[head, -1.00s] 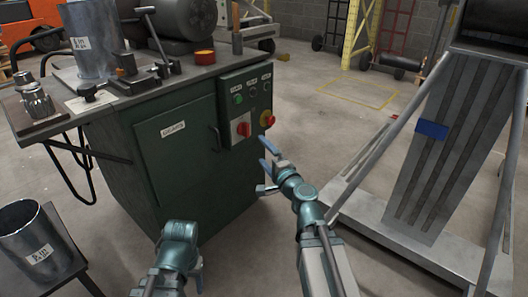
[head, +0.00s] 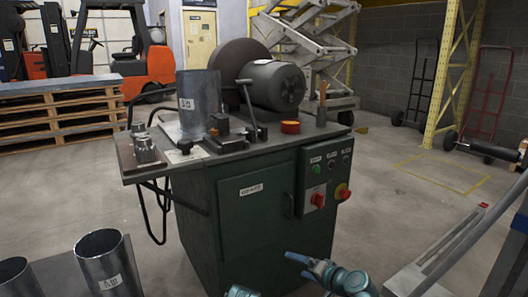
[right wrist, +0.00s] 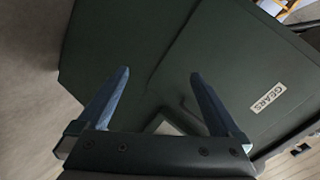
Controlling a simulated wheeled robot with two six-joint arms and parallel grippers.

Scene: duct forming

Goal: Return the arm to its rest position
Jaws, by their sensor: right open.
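My right gripper (head: 299,266) is at the bottom of the head view, in front of the green machine cabinet (head: 262,222). In the right wrist view its two blue fingers (right wrist: 160,73) are spread apart with nothing between them. The cabinet's dark green face and a "GEARS" label (right wrist: 268,97) show beyond them. I cannot tell the exact gap to the cabinet. Of my left arm only a small teal part (head: 241,291) shows at the bottom edge; its fingers are hidden below the picture.
The control panel (head: 325,178) has protruding knobs on the cabinet's right side. A metal cylinder (head: 199,103) stands on the machine top. Another metal cylinder (head: 106,264) stands at lower left. A grey metal frame (head: 450,250) is at right. Floor is clear between cabinet and frame.

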